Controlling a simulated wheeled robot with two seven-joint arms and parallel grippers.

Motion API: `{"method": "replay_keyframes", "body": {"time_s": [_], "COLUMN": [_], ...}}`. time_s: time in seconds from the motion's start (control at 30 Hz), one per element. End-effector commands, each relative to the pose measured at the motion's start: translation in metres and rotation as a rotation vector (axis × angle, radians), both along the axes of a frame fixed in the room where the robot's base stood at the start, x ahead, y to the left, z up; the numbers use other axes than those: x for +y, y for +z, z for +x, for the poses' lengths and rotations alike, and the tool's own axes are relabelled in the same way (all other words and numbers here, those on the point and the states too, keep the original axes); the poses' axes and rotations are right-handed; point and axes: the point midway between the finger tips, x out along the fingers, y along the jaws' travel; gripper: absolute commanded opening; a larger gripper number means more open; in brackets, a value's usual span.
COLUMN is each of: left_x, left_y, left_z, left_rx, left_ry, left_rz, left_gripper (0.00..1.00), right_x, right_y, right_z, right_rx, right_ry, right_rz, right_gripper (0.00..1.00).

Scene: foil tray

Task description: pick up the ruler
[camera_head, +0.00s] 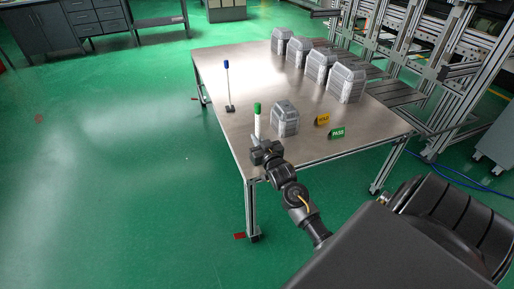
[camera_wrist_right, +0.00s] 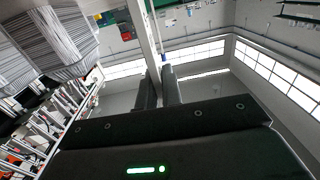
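I cannot make out a ruler in either view. A white upright stick with a green top (camera_head: 257,109) shows near the table's front left edge, its foot hidden behind my right gripper. My right gripper (camera_head: 256,142) shows right at this stick's lower end; I cannot tell whether they touch. A thin stick with a blue top (camera_head: 227,64) stands on a small dark base farther back. My left gripper is out of view.
A grey metallic case (camera_head: 285,118) sits just right of the green-topped stick. Yellow HOLD (camera_head: 322,120) and green PASS (camera_head: 338,133) signs stand beside it. Several similar cases line the table's (camera_head: 215,75) far right side. Metal frames stand behind; the left tabletop is mostly clear.

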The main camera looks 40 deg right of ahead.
Motion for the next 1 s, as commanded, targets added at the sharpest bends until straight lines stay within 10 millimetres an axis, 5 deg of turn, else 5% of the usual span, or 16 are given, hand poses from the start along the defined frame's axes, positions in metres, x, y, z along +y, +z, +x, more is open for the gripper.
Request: {"method": "replay_keyframes", "body": {"time_s": [0.53,0.67,1.0], "left_x": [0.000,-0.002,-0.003], "left_y": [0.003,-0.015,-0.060], "left_z": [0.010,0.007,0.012], "left_rx": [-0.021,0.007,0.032], "left_ry": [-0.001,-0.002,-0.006], "left_rz": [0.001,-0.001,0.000], "left_gripper": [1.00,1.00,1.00], "right_x": [0.000,0.000,-0.029], "right_y": [0.011,0.034,0.101], "right_z": [0.000,0.001,-0.063], "right_rx": [-0.004,-0.007,0.000], "right_ry": [0.000,0.000,-0.001], "right_rz": [-0.001,-0.001,-0.005], "right_gripper": [0.00,0.00,0.00]}}
